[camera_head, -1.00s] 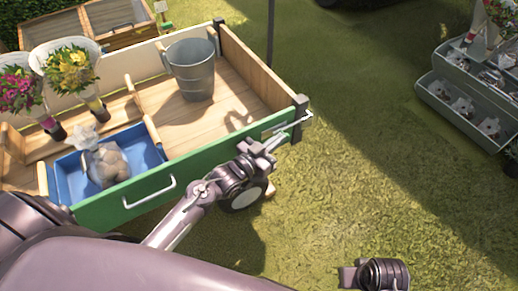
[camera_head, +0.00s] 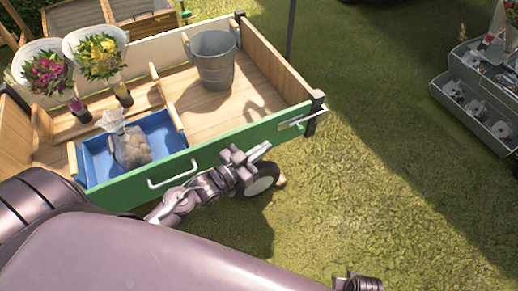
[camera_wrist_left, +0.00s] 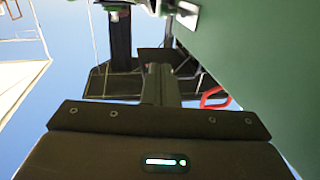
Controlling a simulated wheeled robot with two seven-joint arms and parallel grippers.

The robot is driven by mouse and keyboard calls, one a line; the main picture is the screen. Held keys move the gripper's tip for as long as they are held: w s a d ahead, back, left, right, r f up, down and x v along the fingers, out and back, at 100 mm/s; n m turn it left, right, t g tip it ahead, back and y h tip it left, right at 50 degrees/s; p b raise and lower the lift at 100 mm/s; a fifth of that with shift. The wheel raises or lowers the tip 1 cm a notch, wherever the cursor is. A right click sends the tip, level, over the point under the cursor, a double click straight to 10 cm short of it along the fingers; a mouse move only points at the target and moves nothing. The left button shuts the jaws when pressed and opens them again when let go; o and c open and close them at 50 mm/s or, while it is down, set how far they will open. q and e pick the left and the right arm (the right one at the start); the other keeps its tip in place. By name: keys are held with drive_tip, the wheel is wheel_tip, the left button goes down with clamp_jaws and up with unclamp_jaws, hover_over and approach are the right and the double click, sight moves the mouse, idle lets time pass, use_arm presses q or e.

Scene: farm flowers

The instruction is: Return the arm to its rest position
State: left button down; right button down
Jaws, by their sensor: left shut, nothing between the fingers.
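My left arm comes in from the left in the head view and reaches along the outside of the green side panel (camera_head: 215,155) of a wooden cart. My left gripper (camera_head: 262,151) is in front of that panel, above the cart's wheel, shut and empty. Whether it touches the panel cannot be told. In the left wrist view the dark gripper (camera_wrist_left: 160,85) points away, with the green panel filling the right side. A part of my right arm shows at the bottom edge of the head view; the right gripper itself is not visible.
The cart holds a metal bucket (camera_head: 213,62), a blue crate (camera_head: 98,165) with a bag (camera_head: 130,148), and two bouquets (camera_head: 99,57). A handle (camera_head: 172,175) and a latch bar (camera_head: 300,119) stick out from the panel. Grass to the right is open, up to grey planters (camera_head: 470,105).

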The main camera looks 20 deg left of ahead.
use_arm(q)
drive_tip(key=shift+s+a, duration=0.2)
drive_tip(key=shift+s, duration=0.15)
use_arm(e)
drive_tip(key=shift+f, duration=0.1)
